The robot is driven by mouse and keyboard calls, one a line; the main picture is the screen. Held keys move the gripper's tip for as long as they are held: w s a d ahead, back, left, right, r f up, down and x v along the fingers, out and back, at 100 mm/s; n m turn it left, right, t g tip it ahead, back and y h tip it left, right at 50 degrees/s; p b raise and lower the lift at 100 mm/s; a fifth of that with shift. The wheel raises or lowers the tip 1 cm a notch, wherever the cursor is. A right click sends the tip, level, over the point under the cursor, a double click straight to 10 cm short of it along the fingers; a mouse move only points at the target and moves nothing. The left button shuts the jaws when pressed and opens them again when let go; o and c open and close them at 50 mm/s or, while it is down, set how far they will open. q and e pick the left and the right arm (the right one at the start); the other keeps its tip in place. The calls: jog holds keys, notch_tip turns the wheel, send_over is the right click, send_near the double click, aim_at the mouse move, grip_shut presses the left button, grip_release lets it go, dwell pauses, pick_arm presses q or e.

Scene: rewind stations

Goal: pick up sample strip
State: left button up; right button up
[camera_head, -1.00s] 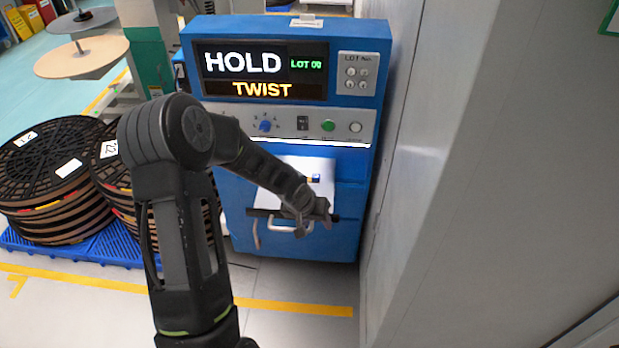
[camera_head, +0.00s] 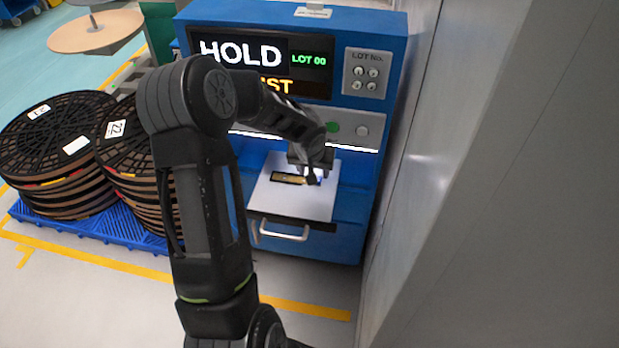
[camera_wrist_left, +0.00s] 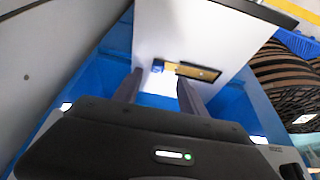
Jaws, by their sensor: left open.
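The sample strip (camera_head: 289,178) lies flat on the white surface (camera_head: 322,203) of the machine's open drawer. It has a dark section with gold trim and, in the left wrist view, a gold part (camera_wrist_left: 182,69) and a small blue end (camera_wrist_left: 158,67). My left gripper (camera_head: 312,179) is over the strip's right end in the head view and partly hides it. In the left wrist view its two fingers (camera_wrist_left: 159,88) are spread apart, with the blue and gold end just beyond them and a bright white patch between them. My right gripper is not in view.
The blue machine (camera_head: 350,215) shows HOLD on its display. A drawer handle (camera_head: 284,233) sticks out in front. A grey wall (camera_head: 450,190) stands close on the right. Stacked black reels (camera_head: 55,150) rest on a blue pallet (camera_head: 90,232) at left.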

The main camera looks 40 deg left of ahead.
aim_at(316, 188)
pick_arm(q)
jog(key=shift+x, duration=1.4)
jog(key=shift+x, duration=2.6)
jog(key=shift+d, duration=0.15)
grip_shut()
